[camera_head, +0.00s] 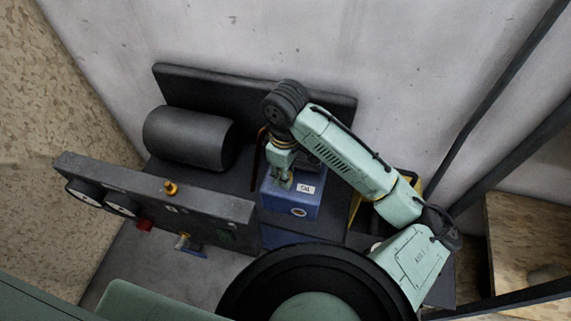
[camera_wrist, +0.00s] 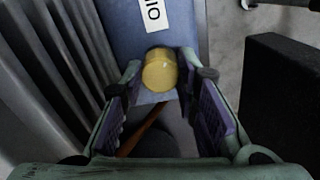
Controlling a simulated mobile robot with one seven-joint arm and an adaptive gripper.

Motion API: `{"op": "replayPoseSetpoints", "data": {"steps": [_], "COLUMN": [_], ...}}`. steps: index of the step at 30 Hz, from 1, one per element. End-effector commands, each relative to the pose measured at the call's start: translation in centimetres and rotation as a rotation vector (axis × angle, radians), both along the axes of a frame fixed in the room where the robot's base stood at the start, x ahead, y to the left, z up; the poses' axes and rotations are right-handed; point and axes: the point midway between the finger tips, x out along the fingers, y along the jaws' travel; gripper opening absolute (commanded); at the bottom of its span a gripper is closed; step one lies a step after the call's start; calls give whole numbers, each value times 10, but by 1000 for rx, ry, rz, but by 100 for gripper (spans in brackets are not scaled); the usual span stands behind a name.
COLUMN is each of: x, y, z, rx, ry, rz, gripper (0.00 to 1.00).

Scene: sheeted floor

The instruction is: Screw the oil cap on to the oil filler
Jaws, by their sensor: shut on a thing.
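The yellow round oil cap (camera_wrist: 160,72) sits between my fingertips in the wrist view, over the blue box's top. My gripper (camera_wrist: 160,82) is shut on it; it also shows in the head view (camera_head: 284,180), pointing down at the back left of the blue box. The blue box (camera_head: 291,205) carries a white OIL label (camera_head: 306,190), which also shows in the wrist view (camera_wrist: 152,12). The oil filler cannot be made out under the cap and fingers. I cannot tell whether the cap touches it.
A black cylinder (camera_head: 188,137) lies left of the box. A dark panel with gauges (camera_head: 155,200) stands in front left, with a yellow knob (camera_head: 170,188) on top. A dark upright plate (camera_head: 215,90) stands behind. An orange-brown strip (camera_wrist: 140,132) runs below the fingers.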

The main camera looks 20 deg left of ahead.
Motion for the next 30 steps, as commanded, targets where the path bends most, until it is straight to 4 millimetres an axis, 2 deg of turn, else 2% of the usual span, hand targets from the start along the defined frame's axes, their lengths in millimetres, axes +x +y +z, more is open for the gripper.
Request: {"op": "replayPoseSetpoints", "data": {"steps": [13, 17, 24, 25, 30], "x": [0, 0, 0, 0, 0], "y": [0, 0, 0, 0, 0], "z": [-1, -1, -1, -1, -1], "rx": [0, 1, 1, 1, 1], "ry": [-2, -2, -2, -2, -2], "rz": [-673, -770, -783, -783, -781], "gripper": [0, 0, 0, 29, 41]}}
